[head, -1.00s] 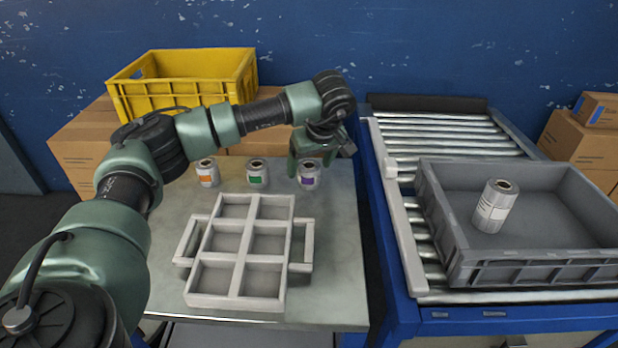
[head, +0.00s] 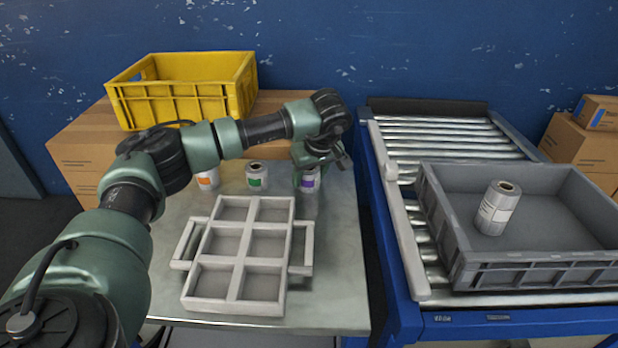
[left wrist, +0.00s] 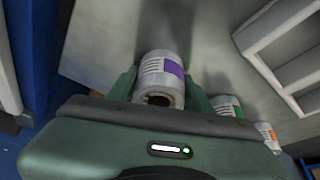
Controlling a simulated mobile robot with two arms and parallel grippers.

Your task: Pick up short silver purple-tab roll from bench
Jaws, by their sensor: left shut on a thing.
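The short silver roll with the purple tab (head: 308,179) is at the back right of the metal bench (head: 335,270). In the left wrist view the same purple-tab roll (left wrist: 160,76) sits between the two green fingers. My left gripper (head: 309,172) has come down over the roll and is shut on it. I cannot tell whether the roll still touches the bench. A green-tab roll (head: 257,176) and an orange-tab roll (head: 208,180) stand on the bench to its left. My right gripper is in neither view.
A pale six-compartment tray (head: 238,250) with side handles lies empty in front of the rolls. Right of the bench, a grey crate (head: 520,275) holding a larger white-labelled roll (head: 497,208) stands on a roller conveyor (head: 450,140). A yellow crate (head: 185,90) is behind.

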